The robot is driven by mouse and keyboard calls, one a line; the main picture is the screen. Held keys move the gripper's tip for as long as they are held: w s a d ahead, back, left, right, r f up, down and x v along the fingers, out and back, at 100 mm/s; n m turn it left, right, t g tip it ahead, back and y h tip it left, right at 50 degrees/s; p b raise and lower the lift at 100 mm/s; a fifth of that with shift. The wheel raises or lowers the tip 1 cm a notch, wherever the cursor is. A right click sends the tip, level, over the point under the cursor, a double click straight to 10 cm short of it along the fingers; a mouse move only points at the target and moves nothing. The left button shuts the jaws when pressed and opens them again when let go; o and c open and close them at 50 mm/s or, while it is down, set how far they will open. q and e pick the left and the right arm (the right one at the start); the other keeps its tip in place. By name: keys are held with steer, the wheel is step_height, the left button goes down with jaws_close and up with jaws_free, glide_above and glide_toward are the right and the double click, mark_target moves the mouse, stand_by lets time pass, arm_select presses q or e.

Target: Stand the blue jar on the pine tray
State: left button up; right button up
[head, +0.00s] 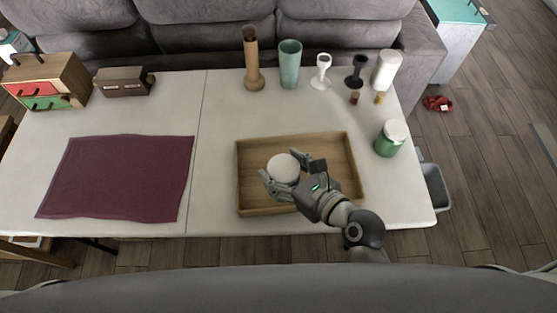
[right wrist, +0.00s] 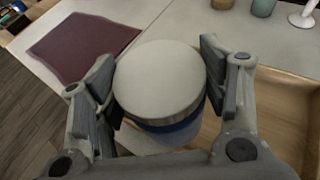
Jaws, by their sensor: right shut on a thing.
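The blue jar shows mostly as its round white lid (head: 284,168) in the head view. In the right wrist view its lid (right wrist: 160,80) hides most of the body, and a strip of blue (right wrist: 178,131) shows below. My right gripper (head: 283,180) is shut on the jar, with a finger on either side. The jar is upright, within the outline of the pine tray (head: 335,150). I cannot tell whether its base touches the tray floor. My left gripper is not in view.
A green jar with a white lid (head: 390,138) stands right of the tray. Behind are a wooden vase (head: 252,65), a teal cup (head: 290,64), two candle holders and a white cylinder (head: 386,70). A maroon cloth (head: 118,178) lies left. Bare table separates cloth and tray.

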steer(key=w, duration=0.1)
steer(key=w+f, duration=0.1)
steer(key=w, duration=0.1)
steer(key=w+a, duration=0.1)
steer(key=shift+w+f, duration=0.25)
steer(key=shift+f, duration=0.1)
steer(key=w+a+f, duration=0.1)
steer(key=w+f, duration=0.3)
steer(key=f, duration=0.5)
steer(key=shift+w+a+b, duration=0.15)
steer(key=shift+w+b, duration=0.15)
steer(key=shift+f, duration=0.15)
steer(key=o, duration=1.5)
